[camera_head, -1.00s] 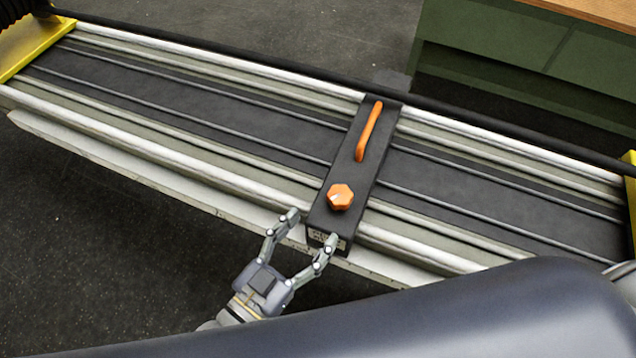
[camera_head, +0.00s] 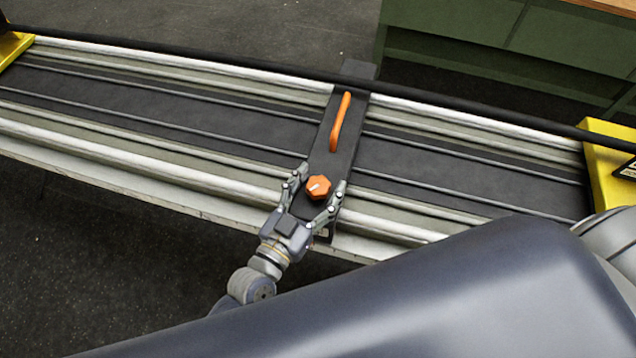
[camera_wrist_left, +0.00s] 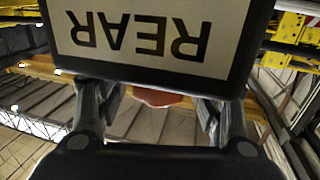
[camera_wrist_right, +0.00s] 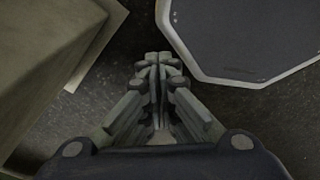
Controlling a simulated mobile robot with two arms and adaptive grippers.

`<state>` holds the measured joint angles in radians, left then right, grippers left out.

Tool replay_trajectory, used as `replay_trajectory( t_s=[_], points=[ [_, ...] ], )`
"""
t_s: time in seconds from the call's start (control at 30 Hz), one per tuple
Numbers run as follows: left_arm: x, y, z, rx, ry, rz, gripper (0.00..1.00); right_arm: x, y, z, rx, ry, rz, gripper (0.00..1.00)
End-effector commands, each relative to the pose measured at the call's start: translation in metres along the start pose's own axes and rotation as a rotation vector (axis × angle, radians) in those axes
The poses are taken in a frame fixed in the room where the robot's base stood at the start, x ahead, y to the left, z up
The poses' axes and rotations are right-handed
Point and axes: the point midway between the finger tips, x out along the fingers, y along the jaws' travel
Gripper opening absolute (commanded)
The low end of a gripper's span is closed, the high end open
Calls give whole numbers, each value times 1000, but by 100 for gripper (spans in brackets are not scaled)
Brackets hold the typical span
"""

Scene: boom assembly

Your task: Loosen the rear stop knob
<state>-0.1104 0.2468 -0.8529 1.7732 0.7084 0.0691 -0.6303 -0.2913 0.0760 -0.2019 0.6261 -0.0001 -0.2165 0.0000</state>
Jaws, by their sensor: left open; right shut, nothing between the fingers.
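The orange stop knob (camera_head: 318,187) sits on the near end of a dark stop block (camera_head: 322,160) that lies across the rails. My left gripper (camera_head: 319,186) is open, with one finger on each side of the knob in the head view; I cannot tell whether they touch it. In the left wrist view, a plate reading REAR (camera_wrist_left: 140,38) appears upside down, and part of the knob (camera_wrist_left: 158,97) shows beneath it between the open fingers. My right gripper (camera_wrist_right: 158,75) is shut and empty in the right wrist view and is not visible in the head view.
Long pale rails (camera_head: 150,172) run across the view between yellow end pieces (camera_head: 606,165). A green cabinet (camera_head: 470,35) stands at the back right. Dark floor is clear at the lower left.

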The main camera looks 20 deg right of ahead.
Motion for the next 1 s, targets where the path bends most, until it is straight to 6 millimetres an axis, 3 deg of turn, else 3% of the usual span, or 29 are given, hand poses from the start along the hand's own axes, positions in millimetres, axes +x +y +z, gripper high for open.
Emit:
replay_trajectory(
  t_s=[0.07, 0.2, 0.27, 0.47, 0.7, 1.0],
  points=[
    [0, 0, 0, 0, 0, 0, 59, 0, 2, 4, 0, -6, 2, 0],
    [0, 0, 0, 0, 1, 0, 27, 0, 4, 10, 1, -16, 5, 0],
    [0, 0, 0, 0, 1, 0, 18, 0, 5, 13, 1, -21, 6, 0],
    [0, 0, -2, -2, 2, -13, 17, -4, 5, 17, 1, -27, 5, 0],
    [0, 1, -5, -10, 1, -148, 17, -29, 4, 13, 1, -25, 5, 0],
    [0, 0, -2, -2, 2, -271, 17, -37, 4, 9, 1, -20, 4, 0]
  ],
)
